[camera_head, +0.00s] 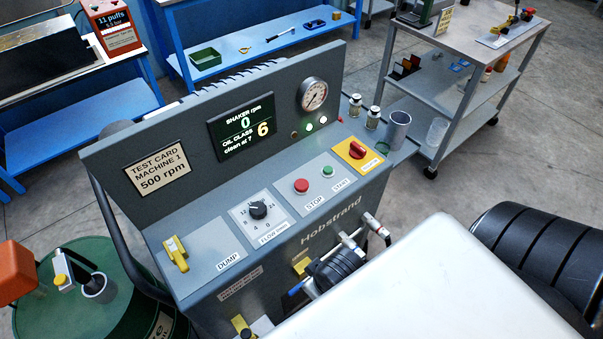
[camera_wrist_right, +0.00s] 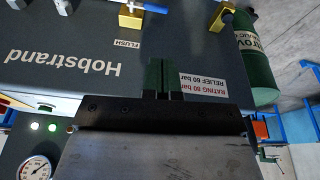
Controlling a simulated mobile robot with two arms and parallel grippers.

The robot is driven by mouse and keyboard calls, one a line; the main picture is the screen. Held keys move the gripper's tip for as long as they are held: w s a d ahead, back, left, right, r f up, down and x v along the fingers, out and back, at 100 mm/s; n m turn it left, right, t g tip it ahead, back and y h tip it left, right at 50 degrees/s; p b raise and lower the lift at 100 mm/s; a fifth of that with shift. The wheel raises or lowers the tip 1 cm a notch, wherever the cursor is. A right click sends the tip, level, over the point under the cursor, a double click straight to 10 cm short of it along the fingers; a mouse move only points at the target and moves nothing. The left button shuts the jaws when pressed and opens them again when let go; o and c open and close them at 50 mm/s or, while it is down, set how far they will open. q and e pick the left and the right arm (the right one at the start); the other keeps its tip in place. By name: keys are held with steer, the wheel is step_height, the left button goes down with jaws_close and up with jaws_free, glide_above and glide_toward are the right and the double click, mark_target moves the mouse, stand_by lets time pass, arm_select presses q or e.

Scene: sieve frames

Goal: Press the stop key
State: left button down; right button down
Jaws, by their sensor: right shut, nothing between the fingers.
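The stop key (camera_head: 301,186) is a round red button on the grey sloped panel of the machine, above a label reading STOP. The green start key (camera_head: 328,171) sits just right of it. In the right wrist view, my right gripper (camera_wrist_right: 161,66) is shut and empty, its dark fingers side by side above the machine's front face. That view is turned, with the lettering upside down. My gripper's body hides the middle of the panel there, and the stop key does not show. Neither gripper shows in the head view.
The panel also has a flow dial (camera_head: 258,210), yellow dump lever (camera_head: 177,254), red-and-yellow switch (camera_head: 357,151) and gauge (camera_head: 312,95). The display (camera_head: 241,127) reads shaker 0 rpm. Valves and a blue handle (camera_head: 297,290) stick out in front. A green drum (camera_head: 50,300) stands left.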

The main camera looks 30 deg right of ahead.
steer(key=w+a+r+n+y+p, duration=0.2)
steer(key=w+a+r, duration=0.15)
steer(key=r, duration=0.55)
step_height(320, 180, up, 5)
steer(key=m+t+y, duration=0.3)
steer(key=m+t, duration=0.1)
steer(key=m, duration=0.1)
glide_above(303, 182)
steer(key=shift+f, duration=0.2)
steer(key=shift+f, duration=0.2)
step_height(303, 182, down, 8)
steer(key=b, duration=0.7)
steer(key=shift+r, duration=0.1)
steer(key=shift+f, duration=0.4)
